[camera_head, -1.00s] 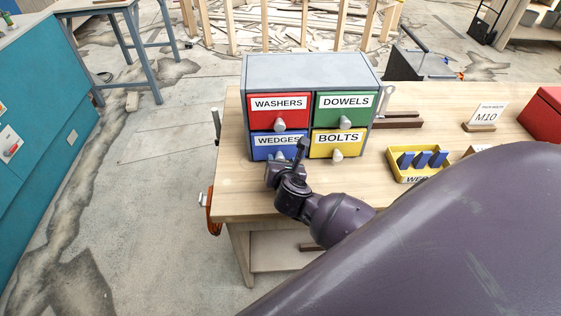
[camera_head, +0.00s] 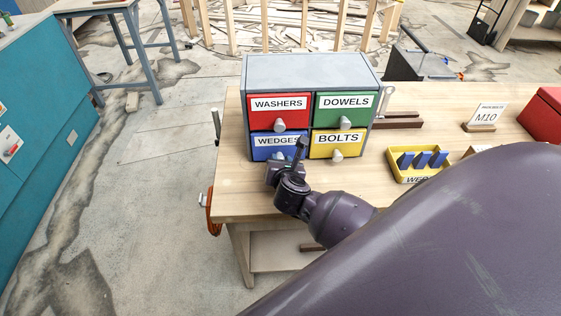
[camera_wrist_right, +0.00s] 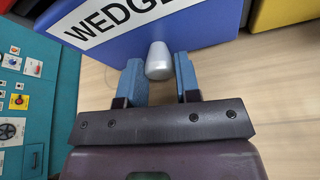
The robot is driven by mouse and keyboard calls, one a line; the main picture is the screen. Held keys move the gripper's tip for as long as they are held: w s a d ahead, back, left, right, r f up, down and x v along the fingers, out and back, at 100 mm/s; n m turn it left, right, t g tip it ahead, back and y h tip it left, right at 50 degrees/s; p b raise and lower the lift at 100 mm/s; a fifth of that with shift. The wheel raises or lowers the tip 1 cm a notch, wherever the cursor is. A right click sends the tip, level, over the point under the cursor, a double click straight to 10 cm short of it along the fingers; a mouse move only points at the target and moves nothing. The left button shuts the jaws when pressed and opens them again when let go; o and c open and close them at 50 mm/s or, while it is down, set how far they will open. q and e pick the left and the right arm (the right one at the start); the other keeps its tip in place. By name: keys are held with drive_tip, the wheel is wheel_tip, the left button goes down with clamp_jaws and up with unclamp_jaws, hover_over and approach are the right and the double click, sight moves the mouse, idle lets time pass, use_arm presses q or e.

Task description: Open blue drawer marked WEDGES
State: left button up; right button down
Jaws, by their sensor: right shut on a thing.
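The blue drawer marked WEDGES (camera_head: 262,148) is the lower left one in a grey cabinet (camera_head: 308,72) on the workbench. Its front looks level with the other drawers. My right gripper (camera_head: 284,164) is at its front and covers the end of the label and the knob in the head view. In the right wrist view the blue drawer (camera_wrist_right: 150,40) fills the top, and its pale grey knob (camera_wrist_right: 158,62) sits between the two blue fingers of my right gripper (camera_wrist_right: 160,74), which is shut on it. My left gripper is not in view.
Above is the red WASHERS drawer (camera_head: 278,112); to the right are the green DOWELS (camera_head: 345,107) and yellow BOLTS drawers (camera_head: 337,144). A yellow tray (camera_head: 418,176) with blue wedges stands further right. The wooden bench top (camera_head: 242,200) in front of the cabinet's left part is bare.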

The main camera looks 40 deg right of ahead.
drive_tip(key=shift+s+a, duration=0.25)
drive_tip(key=shift+s, duration=0.15)
drive_tip(key=s+a, duration=0.1)
drive_tip(key=s, duration=0.2)
drive_tip(key=s+a+p, duration=0.1)
drive_tip(key=s+a, duration=0.1)
drive_tip(key=s, duration=0.1)
drive_tip(key=s+a+p, duration=0.1)
drive_tip(key=s+a, duration=0.1)
drive_tip(key=s, duration=0.1)
drive_tip(key=shift+a, duration=0.2)
drive_tip(key=shift+s+a, duration=0.15)
drive_tip(key=shift+s, duration=0.15)
drive_tip(key=c, duration=0.9)
unclamp_jaws()
drive_tip(key=shift+o, duration=0.4)
